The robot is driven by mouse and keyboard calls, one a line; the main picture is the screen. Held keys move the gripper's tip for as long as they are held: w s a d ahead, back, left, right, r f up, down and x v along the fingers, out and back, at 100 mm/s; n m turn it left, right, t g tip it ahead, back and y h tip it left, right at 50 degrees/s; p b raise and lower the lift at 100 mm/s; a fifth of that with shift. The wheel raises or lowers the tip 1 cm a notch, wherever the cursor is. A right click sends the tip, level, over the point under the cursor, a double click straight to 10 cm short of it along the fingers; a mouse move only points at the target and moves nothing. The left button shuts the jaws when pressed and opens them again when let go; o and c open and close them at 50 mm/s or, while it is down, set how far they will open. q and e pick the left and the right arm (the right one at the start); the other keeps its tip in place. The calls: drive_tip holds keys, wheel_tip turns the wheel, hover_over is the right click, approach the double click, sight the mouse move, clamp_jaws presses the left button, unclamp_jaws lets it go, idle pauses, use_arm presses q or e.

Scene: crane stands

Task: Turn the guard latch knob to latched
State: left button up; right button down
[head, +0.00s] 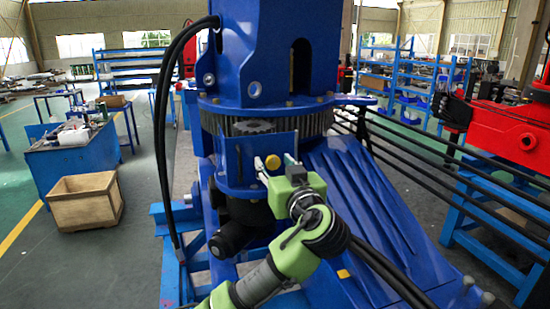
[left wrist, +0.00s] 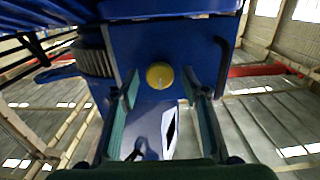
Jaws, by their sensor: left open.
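The guard latch knob (head: 272,161) is a round yellow knob on the blue guard panel (head: 236,165) below the toothed ring. It also shows in the left wrist view (left wrist: 160,75), near the middle of the blue plate. My left gripper (head: 274,163) is open in front of the panel, one finger to each side of the knob. In the left wrist view my left gripper's fingers (left wrist: 160,84) flank the knob with a gap on both sides; neither visibly touches it. I cannot make out a latched mark. My right gripper is not in view.
The blue crane column (head: 265,50) rises above the panel, with black hoses (head: 160,130) at its left. A ribbed blue sloping leg (head: 355,185) lies right of my arm. A wooden crate (head: 85,205) and a blue bench (head: 70,155) stand at left.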

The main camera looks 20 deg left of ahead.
use_arm(q)
drive_tip(key=shift+w, duration=0.1)
drive_tip(key=c, duration=1.1)
